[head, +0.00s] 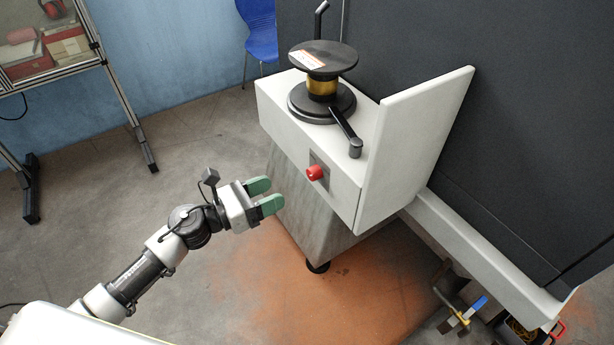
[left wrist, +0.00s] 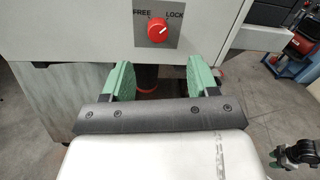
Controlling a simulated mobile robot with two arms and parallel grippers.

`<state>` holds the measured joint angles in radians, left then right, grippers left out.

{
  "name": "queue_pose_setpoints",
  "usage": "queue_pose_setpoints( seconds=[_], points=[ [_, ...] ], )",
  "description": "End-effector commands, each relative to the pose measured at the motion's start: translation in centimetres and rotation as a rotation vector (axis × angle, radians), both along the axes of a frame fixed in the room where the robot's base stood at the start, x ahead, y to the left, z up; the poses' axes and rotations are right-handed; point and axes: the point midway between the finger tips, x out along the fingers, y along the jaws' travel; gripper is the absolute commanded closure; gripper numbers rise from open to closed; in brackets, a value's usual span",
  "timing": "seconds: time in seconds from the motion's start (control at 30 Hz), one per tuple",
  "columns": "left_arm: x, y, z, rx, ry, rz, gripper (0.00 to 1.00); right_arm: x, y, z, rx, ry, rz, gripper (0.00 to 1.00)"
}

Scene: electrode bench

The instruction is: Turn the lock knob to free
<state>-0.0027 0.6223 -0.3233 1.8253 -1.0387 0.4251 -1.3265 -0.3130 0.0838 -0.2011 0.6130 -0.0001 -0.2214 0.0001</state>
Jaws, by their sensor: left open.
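The red lock knob (head: 315,172) sits on a grey plate on the white front panel of the bench. In the left wrist view the knob (left wrist: 157,30) lies below the words FREE on the left and LOCK on the right. My left gripper (head: 269,194) has green fingers, is open and empty, and points at the panel. It is short of the knob and a little below it, apart from it. In the left wrist view the fingers (left wrist: 155,80) show below the knob. My right gripper is not in the head view.
A black reel-like fixture (head: 323,58) with a crank handle (head: 355,147) stands on the white bench top (head: 372,118). A white upright panel (head: 415,145) rises right of the knob. A blue chair (head: 260,28) stands behind.

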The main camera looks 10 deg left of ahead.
Motion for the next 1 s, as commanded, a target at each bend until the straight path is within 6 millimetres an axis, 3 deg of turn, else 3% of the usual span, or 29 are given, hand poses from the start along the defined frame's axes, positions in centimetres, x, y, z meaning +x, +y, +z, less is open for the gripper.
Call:
queue_pose_setpoints(
  seconds=[0.13,0.37,0.5,0.9,1.0],
  points=[
    [2.0,-2.0,0.5,-0.007,0.001,0.003,0.41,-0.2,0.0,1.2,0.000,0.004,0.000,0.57],
    [4.8,-5.2,0.4,-0.008,0.004,0.003,0.41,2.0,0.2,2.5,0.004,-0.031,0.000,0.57],
    [6.0,-6.4,0.2,-0.008,0.005,0.003,0.41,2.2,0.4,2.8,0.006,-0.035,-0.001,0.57],
    [6.6,-7.1,0.0,-0.006,0.006,0.003,0.41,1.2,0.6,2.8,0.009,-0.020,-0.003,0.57],
    [6.6,-7.1,0.0,-0.006,0.006,0.004,0.53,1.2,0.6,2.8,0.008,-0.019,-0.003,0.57]
  ],
)
